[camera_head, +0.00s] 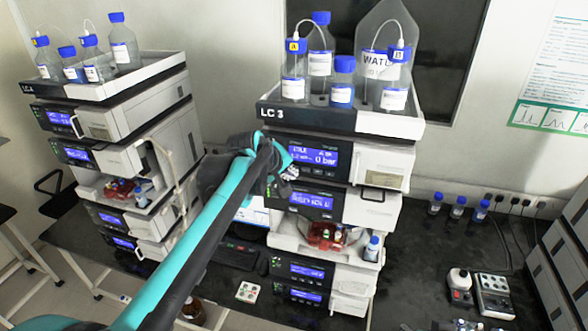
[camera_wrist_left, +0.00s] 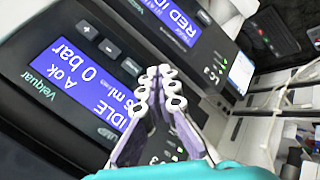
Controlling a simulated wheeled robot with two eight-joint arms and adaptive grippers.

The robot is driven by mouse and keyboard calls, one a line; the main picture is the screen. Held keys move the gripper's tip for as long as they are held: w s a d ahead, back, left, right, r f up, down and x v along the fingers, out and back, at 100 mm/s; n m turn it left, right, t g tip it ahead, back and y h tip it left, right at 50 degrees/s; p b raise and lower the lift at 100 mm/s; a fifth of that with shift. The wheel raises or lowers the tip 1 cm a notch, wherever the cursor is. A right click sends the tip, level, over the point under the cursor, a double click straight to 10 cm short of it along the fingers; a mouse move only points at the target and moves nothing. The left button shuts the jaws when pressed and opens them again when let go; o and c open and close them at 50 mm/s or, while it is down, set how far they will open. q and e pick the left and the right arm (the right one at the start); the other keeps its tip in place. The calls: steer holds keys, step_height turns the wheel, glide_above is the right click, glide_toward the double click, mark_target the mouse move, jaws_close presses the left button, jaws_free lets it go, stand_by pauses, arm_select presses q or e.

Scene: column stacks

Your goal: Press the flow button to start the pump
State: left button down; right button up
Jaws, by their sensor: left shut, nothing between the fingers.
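The LC 3 stack (camera_head: 340,122) stands in the middle of the head view. Its upper module, the pump (camera_head: 352,162), has a blue display (camera_head: 318,157) reading IDLE and 0 bar. In the left wrist view this display (camera_wrist_left: 85,68) appears rotated, with a row of small dark buttons (camera_wrist_left: 108,47) along one edge. My left gripper (camera_head: 290,172) is shut and empty in front of the pump's panel. Its fingertips (camera_wrist_left: 160,88) overlap the display's edge; I cannot tell whether they touch.
A lower module's display (camera_head: 311,200) sits just below. Capped bottles (camera_head: 343,81) stand in the tray on top. Another stack, LC 4 (camera_head: 115,105), stands at left.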

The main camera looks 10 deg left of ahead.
arm_select(q)
steer(key=shift+w, duration=0.4)
stand_by(0.8)
steer(key=shift+s, duration=0.9)
steer(key=shift+s+a+p, duration=0.1)
steer(key=shift+s+p, duration=0.2)
steer(key=shift+s, duration=2.15)
